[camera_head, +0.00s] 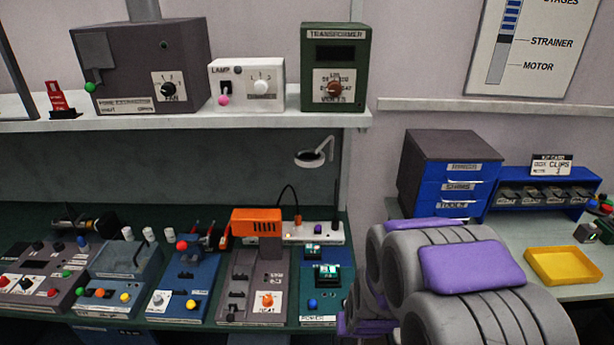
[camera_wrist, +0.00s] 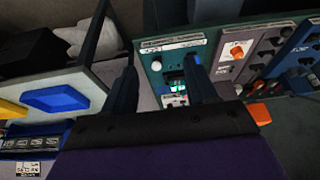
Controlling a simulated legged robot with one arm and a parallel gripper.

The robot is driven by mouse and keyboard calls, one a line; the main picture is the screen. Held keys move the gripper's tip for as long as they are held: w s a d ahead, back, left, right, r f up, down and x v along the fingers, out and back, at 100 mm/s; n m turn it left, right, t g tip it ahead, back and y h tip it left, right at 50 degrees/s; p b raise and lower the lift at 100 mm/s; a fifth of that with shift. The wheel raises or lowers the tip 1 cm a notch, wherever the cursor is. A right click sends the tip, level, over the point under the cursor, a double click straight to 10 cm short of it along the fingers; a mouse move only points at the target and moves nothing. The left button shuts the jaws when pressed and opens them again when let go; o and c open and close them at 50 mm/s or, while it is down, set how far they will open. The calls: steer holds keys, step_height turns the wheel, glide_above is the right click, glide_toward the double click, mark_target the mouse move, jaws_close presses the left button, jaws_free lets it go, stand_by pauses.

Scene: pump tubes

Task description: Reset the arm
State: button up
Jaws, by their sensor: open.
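My gripper (camera_wrist: 160,72) shows in the wrist view with its two dark fingers apart and nothing between them. Beyond the fingers is the green power panel (camera_wrist: 156,58) with lit green switches. The same power panel (camera_head: 320,318) is at the bottom middle of the head view. My grey and purple arm fills the lower right of the head view, in front of the side table. My gripper's fingers cannot be made out in that view.
A drawer cabinet (camera_head: 444,160), a blue clip rack (camera_head: 590,211) and a yellow tray (camera_head: 566,267) stand near my arm. A shelf (camera_head: 260,121) holds a transformer (camera_head: 334,70) and other boxes. An orange device (camera_head: 256,222) stands among several control panels on the bench.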

steer(key=s+d+r+g+b, duration=0.1)
steer(key=s+r+g+b, duration=0.2)
steer(key=s, duration=1)
steer(key=s+d+r+g+b, duration=0.2)
steer(key=s+r, duration=0.5)
steer(key=s, duration=0.7)
steer(key=shift+s+r+g+b, duration=0.3)
steer(key=shift+g+b, duration=0.2)
steer(key=shift+b, duration=0.45)
